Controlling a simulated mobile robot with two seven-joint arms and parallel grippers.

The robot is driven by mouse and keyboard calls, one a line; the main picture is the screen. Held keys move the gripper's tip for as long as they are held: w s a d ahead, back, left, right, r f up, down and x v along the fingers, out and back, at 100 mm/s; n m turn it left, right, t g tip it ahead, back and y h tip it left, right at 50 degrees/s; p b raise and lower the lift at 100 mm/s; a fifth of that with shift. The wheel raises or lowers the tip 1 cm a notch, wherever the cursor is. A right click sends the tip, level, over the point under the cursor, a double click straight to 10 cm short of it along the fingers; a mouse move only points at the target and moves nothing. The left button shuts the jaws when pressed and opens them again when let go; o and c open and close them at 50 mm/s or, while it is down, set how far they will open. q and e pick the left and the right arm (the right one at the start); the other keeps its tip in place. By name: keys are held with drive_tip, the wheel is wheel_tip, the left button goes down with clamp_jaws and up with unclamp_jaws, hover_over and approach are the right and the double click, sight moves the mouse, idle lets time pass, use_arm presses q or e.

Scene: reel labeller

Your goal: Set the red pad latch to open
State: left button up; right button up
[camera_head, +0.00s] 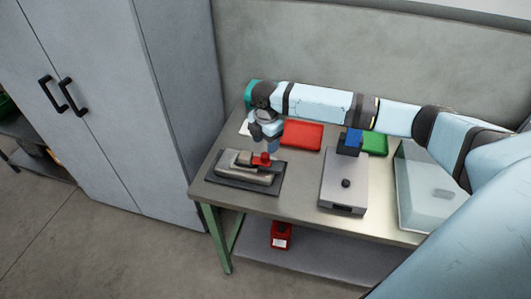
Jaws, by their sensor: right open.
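The red pad latch (263,160) is a small red part on top of a grey and beige device on a dark base plate (213,182), at the left of the table. My right gripper (272,147) points down just above and behind the red part. It is open, and no object shows between its fingers. The picture is too small to tell whether a fingertip touches the latch or which way the latch is set. My left gripper is not in view.
A red tray (303,136) and a green tray (376,144) lie at the back of the table (300,200). A grey device with a black knob (346,183) stands mid-table, a clear box (425,205) at right. A grey cabinet (130,100) stands left. A red container (281,236) sits below.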

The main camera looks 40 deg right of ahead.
sight(266, 155)
wheel_tip(266, 155, down, 6)
drive_tip(key=shift+r, duration=0.1)
clamp_jaws()
drive_tip(key=s+d+p, duration=0.2)
drive_tip(key=shift+s+r+p, duration=0.2)
drive_tip(key=shift+r+p, duration=0.05)
drive_tip(key=shift+p, duration=0.15)
drive_tip(key=shift+s+d+f, duration=0.1)
drive_tip(key=shift+s+d, duration=0.1)
drive_tip(key=shift+w+f, duration=0.1)
drive_tip(key=shift+f, duration=0.1)
